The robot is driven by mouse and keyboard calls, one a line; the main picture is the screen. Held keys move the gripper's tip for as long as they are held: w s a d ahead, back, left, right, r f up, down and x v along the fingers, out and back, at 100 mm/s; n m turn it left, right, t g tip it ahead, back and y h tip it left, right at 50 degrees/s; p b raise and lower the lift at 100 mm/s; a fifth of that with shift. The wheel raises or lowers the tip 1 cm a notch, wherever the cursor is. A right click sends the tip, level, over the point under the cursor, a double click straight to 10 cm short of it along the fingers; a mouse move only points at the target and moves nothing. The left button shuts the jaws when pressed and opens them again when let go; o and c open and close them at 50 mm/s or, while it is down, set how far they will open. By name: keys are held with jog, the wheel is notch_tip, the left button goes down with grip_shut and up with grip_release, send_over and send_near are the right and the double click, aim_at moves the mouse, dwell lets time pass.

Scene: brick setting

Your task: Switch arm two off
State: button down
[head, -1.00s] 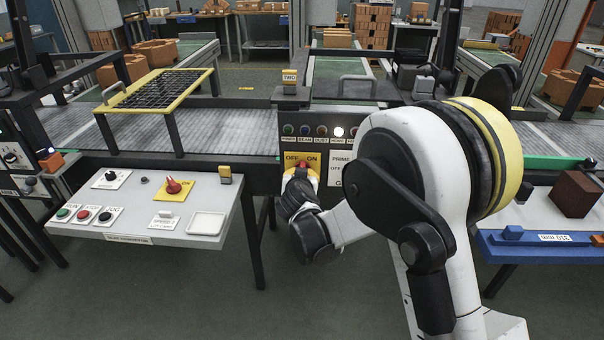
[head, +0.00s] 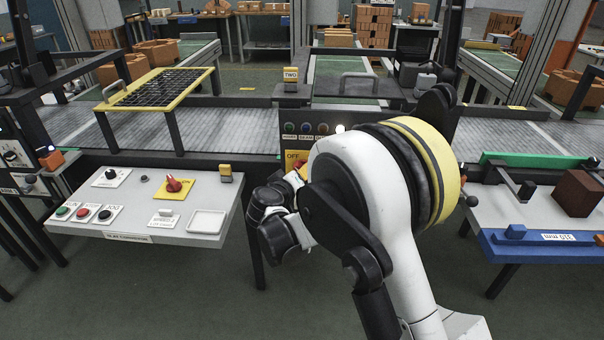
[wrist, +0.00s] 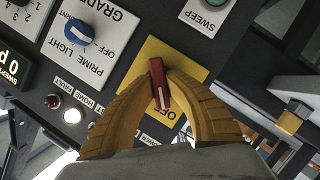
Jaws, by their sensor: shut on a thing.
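In the head view only a bit of the red knob (head: 301,164) and the plate's OFF side (head: 292,155) show. My arm hides the ON side and the fingertips.
A blue selector (wrist: 79,32) and a green SWEEP knob (wrist: 216,1) flank the plate. A sloped console (head: 130,219) to the left carries another red switch (head: 174,185) on yellow, and several buttons. A blue-edged table (head: 530,247) stands right.

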jog(key=shift+n+h, duration=0.3)
dwell(0.4)
jog(key=c, duration=1.4)
grip_release()
jog(key=v, duration=1.2)
